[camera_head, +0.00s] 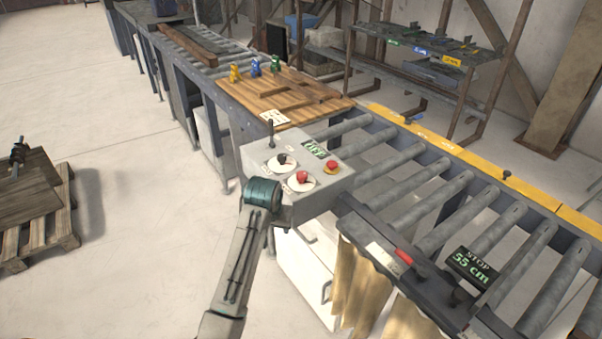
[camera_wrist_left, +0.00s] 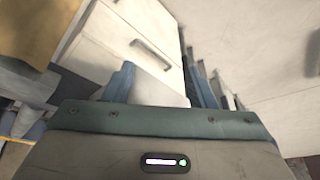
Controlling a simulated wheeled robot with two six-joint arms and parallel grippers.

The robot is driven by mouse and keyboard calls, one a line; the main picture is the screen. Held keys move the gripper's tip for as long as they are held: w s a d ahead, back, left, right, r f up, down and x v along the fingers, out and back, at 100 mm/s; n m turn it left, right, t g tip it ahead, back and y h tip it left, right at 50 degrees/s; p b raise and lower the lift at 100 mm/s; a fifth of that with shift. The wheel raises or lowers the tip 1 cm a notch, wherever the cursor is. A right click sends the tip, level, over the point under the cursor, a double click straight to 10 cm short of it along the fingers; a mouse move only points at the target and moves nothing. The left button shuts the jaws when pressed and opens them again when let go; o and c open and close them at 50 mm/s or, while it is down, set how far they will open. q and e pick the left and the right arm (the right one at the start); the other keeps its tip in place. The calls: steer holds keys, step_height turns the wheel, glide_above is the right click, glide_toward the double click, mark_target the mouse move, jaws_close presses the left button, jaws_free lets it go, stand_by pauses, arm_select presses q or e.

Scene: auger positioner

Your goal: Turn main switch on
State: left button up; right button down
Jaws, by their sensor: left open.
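A grey control box (camera_head: 262,154) stands beside the roller conveyor. On its sloped face are a black knob (camera_head: 282,160) and a red knob (camera_head: 302,177), each on a round white plate, and a red mushroom button on a yellow base (camera_head: 332,166). Labels are too small to tell which is the main switch. My left gripper (camera_head: 262,192) is at the box's front left edge, its teal wrist part showing and its fingers hidden in the head view. In the left wrist view the gripper (camera_wrist_left: 162,80) has its fingers apart, pointing down toward a white drawer cabinet (camera_wrist_left: 130,45). My right gripper is not seen.
A lever (camera_head: 270,130) and a green display (camera_head: 315,149) are on the box. Behind it lies a wooden board (camera_head: 285,85) with small coloured figures. Rollers (camera_head: 420,190) and a stop unit reading 55 cm (camera_head: 470,265) are to the right.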

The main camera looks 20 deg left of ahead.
arm_select(q)
steer(key=w+d+r, duration=0.2)
steer(key=w+r, duration=0.4)
steer(key=r, duration=0.3)
glide_toward(302, 173)
steer(key=p+x, duration=0.4)
steer(key=x, duration=0.3)
steer(key=shift+f, duration=0.15)
steer(key=shift+w+a+f, duration=0.1)
steer(key=shift+w+f, duration=0.1)
steer(key=shift+f, duration=0.5)
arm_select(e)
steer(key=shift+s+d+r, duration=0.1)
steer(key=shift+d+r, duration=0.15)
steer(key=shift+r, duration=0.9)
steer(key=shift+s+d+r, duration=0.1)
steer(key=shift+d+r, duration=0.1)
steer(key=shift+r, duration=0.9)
arm_select(q)
steer(key=c, duration=0.9)
steer(key=shift+c, duration=0.2)
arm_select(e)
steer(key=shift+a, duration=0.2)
